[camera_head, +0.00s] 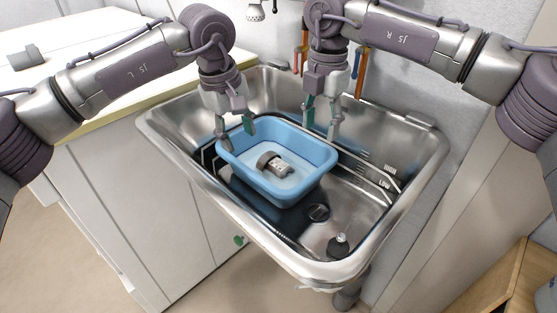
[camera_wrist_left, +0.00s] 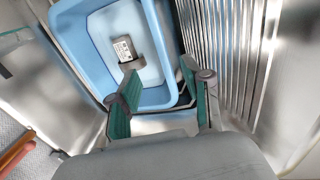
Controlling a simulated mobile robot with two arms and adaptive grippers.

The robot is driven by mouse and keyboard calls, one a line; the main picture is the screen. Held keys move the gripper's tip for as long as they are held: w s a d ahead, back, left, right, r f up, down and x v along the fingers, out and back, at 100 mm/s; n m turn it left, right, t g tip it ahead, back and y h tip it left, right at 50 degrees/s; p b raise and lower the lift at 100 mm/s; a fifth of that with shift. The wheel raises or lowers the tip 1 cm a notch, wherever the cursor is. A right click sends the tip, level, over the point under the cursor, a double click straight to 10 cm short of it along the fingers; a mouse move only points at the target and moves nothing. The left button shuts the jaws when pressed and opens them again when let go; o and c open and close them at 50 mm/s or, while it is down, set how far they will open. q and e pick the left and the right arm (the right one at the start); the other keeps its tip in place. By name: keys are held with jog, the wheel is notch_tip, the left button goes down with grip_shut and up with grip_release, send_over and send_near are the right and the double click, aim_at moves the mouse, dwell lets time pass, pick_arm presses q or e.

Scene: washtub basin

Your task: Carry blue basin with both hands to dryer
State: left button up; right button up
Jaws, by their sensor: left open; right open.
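The blue basin (camera_head: 318,178) stands upright in the metal sink. A small grey and white object (camera_head: 273,163) lies on its pale floor. My left gripper (camera_head: 236,135) is open, with its fingers at the basin's far left corner. In the left wrist view, the basin (camera_wrist_left: 88,50) fills the upper left, and the left gripper (camera_wrist_left: 158,102) has its fingers apart by a basin corner. I cannot tell whether they straddle the rim or touch it. My right gripper (camera_head: 320,125) is open and empty at the basin's far right side. The dryer is not identifiable.
The metal sink (camera_head: 420,170) surrounds the basin, with wire rack bars (camera_head: 375,180) on its right. Tools (camera_head: 361,72) hang on the wall behind. A white counter (camera_head: 85,45) lies to the left.

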aim_at(250, 171)
pick_arm(q)
jog(key=shift+s+r, duration=0.1)
pick_arm(e)
jog(key=shift+s+r, duration=0.1)
jog(key=shift+s, duration=0.05)
pick_arm(q)
jog(key=f, duration=0.4)
jog(key=w+d+f, duration=0.1)
jog(key=f, duration=0.8)
jog(key=shift+w+d+f, duration=0.3)
jog(key=shift+w+f, duration=0.05)
jog(key=shift+w, duration=0.05)
pick_arm(e)
notch_tip(250, 171, down, 14)
jog(key=shift+r, duration=0.1)
pick_arm(q)
grip_shut()
pick_arm(e)
grip_shut()
pick_arm(q)
jog(key=shift+r, duration=0.1)
